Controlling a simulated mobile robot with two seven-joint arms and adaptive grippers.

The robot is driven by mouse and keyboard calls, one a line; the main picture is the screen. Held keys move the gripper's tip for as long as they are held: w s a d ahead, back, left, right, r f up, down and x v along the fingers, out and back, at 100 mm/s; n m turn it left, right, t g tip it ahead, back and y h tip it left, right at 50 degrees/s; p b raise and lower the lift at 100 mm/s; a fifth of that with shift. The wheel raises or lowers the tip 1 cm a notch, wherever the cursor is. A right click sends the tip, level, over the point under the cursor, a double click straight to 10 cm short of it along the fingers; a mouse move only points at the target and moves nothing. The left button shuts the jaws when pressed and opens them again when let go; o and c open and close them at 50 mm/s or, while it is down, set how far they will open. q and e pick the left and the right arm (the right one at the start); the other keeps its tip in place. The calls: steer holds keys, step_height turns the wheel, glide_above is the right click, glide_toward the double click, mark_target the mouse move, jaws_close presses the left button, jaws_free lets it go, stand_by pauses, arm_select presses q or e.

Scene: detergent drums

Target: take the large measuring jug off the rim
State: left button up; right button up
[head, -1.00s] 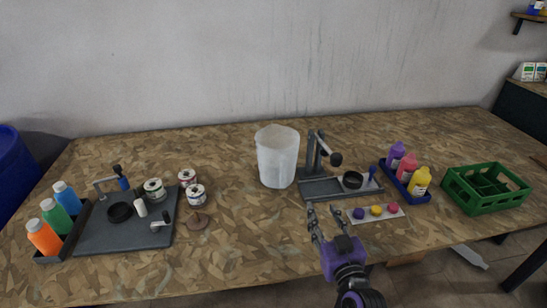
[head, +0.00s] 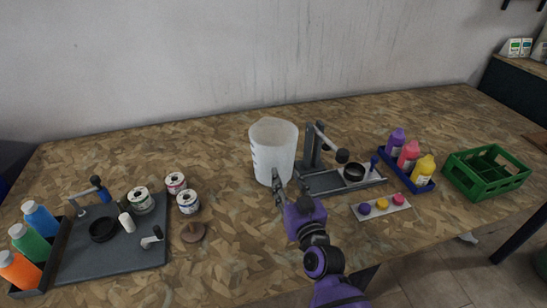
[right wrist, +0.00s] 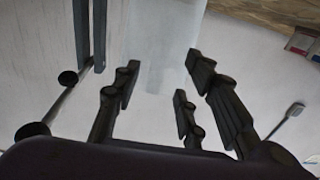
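The large measuring jug (head: 273,143) is a translucent white, open-topped vessel with faint marks on its left side. It stands upright on the wooden table near the middle in the head view. My right gripper (head: 280,188) is at the jug's near side, low at its front right, and overlaps its lower edge in the picture. In the right wrist view the fingers (right wrist: 160,85) are spread apart, with the pale jug (right wrist: 165,35) showing beyond and between them. Contact cannot be told. My left gripper is not in view.
A grey lever press (head: 318,150) stands close to the right of the jug. Paint bottles (head: 409,153), a small paint palette (head: 380,206) and a green crate (head: 487,172) are further right. Small tins (head: 188,201) and a grey board (head: 115,258) are left. The table behind the jug is clear.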

mark_target(284, 170)
steer(key=x, duration=0.5)
steer(key=shift+d+r, duration=0.1)
steer(key=shift+r, duration=0.15)
steer(key=shift+s, duration=0.1)
jaws_close()
